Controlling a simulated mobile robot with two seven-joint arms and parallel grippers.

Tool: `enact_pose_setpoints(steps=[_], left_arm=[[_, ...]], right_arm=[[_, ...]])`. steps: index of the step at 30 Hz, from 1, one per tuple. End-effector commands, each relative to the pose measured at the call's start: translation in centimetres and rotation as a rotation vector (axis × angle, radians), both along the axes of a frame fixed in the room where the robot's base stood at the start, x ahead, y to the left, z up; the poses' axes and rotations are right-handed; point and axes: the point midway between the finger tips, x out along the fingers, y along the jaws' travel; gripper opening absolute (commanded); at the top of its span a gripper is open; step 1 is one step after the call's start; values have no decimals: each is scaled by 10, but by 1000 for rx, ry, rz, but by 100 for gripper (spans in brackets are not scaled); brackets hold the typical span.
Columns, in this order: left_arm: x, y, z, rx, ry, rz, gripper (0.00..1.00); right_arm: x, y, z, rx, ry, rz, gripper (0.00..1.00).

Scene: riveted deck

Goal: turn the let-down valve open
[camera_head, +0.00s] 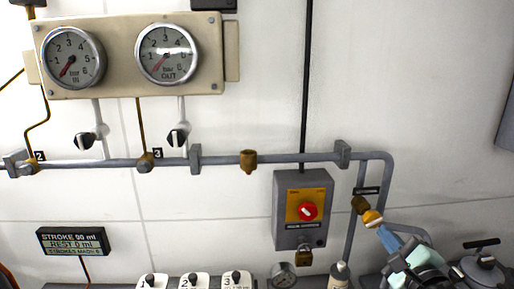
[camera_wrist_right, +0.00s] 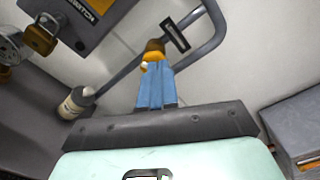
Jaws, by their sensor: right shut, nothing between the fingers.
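A small valve with a brass body (camera_head: 359,204) and a yellow-orange knob (camera_head: 372,218) sits on the pipe at the right, just under a dark label plate (camera_head: 367,191). I take it for the let-down valve; the label is too small to read. My right gripper (camera_head: 382,229) is shut and empty, its blue fingertips right at the knob's lower right side. In the right wrist view the knob (camera_wrist_right: 153,50) shows just beyond the closed fingertips (camera_wrist_right: 155,66). I cannot tell whether they touch it. My left gripper is not in view.
A grey switch box (camera_head: 287,235) with a red rotary knob and a brass padlock (camera_head: 304,257) is left of the valve. Two gauges (camera_head: 72,57) hang on a panel at upper left. A white bottle (camera_head: 339,275) and a dark-handled fitting (camera_head: 482,262) stand below.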

Motion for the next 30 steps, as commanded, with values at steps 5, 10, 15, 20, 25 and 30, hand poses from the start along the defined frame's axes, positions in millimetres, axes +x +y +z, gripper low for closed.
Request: enact_pose_setpoints(steps=[5,10,15,20,25,30], left_arm=[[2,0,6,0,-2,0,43],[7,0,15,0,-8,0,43],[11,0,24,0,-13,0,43],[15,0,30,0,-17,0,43],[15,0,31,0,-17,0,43],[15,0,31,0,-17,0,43]], right_arm=[[13,1,1,21,4,0,0],[35,3,2,19,4,-1,0],[55,5,2,17,3,1,0],[66,6,2,16,2,1,0],[70,6,1,16,-1,2,0],[70,7,1,16,-2,3,0]])
